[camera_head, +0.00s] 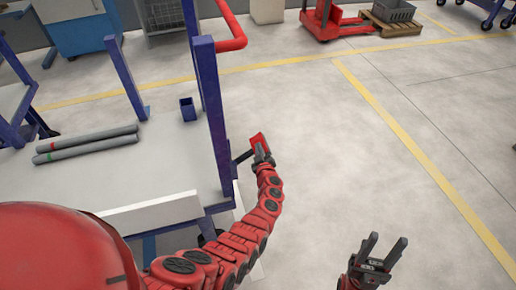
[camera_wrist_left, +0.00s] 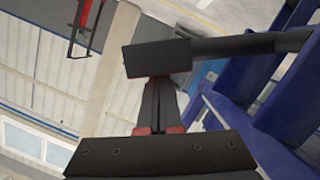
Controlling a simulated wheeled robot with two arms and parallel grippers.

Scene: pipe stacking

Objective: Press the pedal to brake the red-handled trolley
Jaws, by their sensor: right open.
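The trolley (camera_head: 190,150) has blue posts, a white deck and a red handle (camera_head: 234,43) at its upper end. Its pedal (camera_head: 258,142) has a red top and sticks out from the right side on a dark bar. My left gripper (camera_head: 262,157) is at the pedal's near end. In the left wrist view, the fingers of my left gripper (camera_wrist_left: 160,88) are together and point at the dark pedal block (camera_wrist_left: 157,58); I cannot tell whether they touch it. My right gripper (camera_head: 385,252) is open and empty over the floor at the lower right.
Two grey pipes (camera_head: 92,148) lie on the deck, one with a green band and one with a red band. A red pallet truck (camera_head: 325,20) stands at the back. The floor right of the trolley is clear.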

